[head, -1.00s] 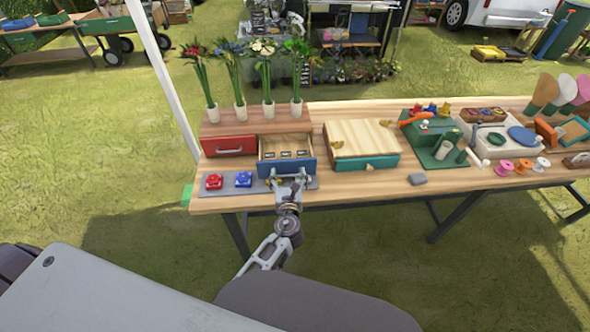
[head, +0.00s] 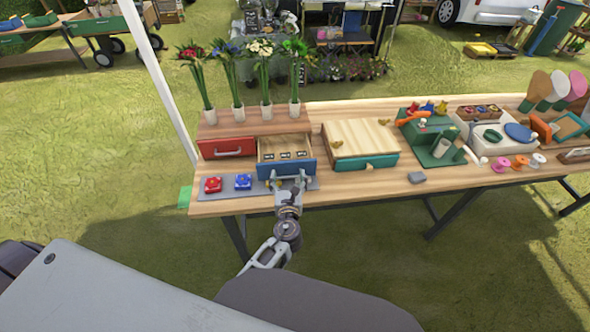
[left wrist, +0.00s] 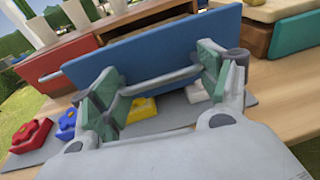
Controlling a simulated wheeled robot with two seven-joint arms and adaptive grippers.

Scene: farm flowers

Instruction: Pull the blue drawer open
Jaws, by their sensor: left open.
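The blue drawer (head: 266,170) stands pulled out of the wooden chest, with its inside and several small dark labels showing. It also shows in the left wrist view (left wrist: 160,55), where its grey bar handle (left wrist: 160,79) runs across the front. My left gripper (head: 288,185) is in front of the drawer. In the left wrist view its green-padded fingers (left wrist: 160,85) are open, spread toward the two ends of the handle. I cannot tell whether they touch it. My right gripper is not in view.
A shut red drawer (head: 227,150) is to the left. Red (head: 213,184) and blue (head: 243,181) flower pieces lie on a grey mat below. A yellow piece (left wrist: 141,108) lies under the drawer front. Flower vases stand on top. A wooden box (head: 360,140) stands to the right.

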